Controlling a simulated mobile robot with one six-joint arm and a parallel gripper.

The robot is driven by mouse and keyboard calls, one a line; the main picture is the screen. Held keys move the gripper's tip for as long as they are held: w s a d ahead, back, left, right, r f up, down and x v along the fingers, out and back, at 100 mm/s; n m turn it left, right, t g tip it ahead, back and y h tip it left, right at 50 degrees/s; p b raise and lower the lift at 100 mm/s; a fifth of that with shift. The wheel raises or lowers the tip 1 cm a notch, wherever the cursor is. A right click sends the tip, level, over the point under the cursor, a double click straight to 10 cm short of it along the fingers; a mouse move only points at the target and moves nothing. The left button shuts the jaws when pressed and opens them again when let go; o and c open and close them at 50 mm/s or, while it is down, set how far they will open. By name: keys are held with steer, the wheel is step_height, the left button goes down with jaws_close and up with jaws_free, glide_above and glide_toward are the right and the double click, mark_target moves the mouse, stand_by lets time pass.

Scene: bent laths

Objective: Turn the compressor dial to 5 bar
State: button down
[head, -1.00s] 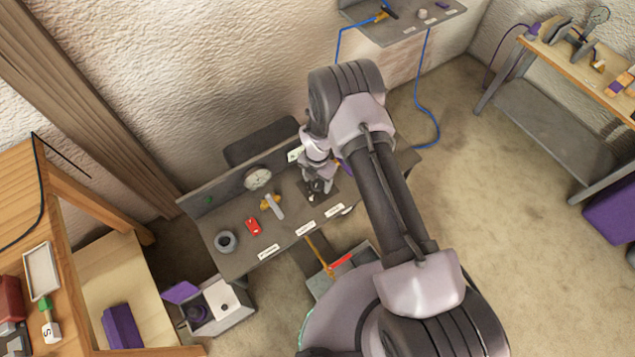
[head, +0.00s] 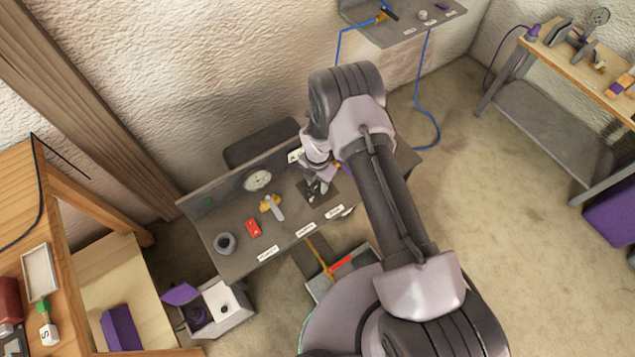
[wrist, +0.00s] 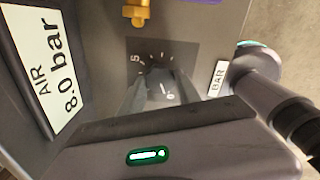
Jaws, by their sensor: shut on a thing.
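The compressor dial (wrist: 162,88) is a dark knob on a dark square plate (wrist: 135,52) with white tick marks, a "5" at the upper left and a "0" near the lower right. A short white mark shows on the knob, close to the "0" side; its exact reading is unclear. My gripper (wrist: 160,92) is shut on the knob, with a finger on each side hiding part of the scale. In the head view my gripper (head: 318,188) is down over the dial plate on the grey bench (head: 235,262), and the knob is hidden there.
A sign reading "AIR 8.0 bar" (wrist: 55,70) stands beside the dial. A "BAR" label (wrist: 217,78) and a brass fitting (wrist: 137,12) are near the plate.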

steer(key=m+b, duration=0.2)
steer(key=m, duration=0.2)
steer(key=shift+f, duration=0.1)
steer(key=m+b, duration=0.1)
steer(key=m, duration=0.3)
steer(key=shift+m+b, duration=0.3)
steer(key=shift+b, duration=0.05)
steer(key=m+b, duration=0.1)
steer(key=m, duration=0.3)
steer(key=shift+m+b, duration=0.3)
steer(key=m+b, duration=0.1)
steer(key=m, duration=0.2)
steer(key=shift+m, duration=0.3)
steer(key=m+b, duration=0.2)
steer(key=m, duration=0.4)
steer(key=m+b, duration=0.1)
steer(key=m, duration=0.4)
steer(key=shift+m+b, duration=0.35)
steer(key=shift+m, duration=0.35)
steer(key=c, duration=0.9)
jaws_free()
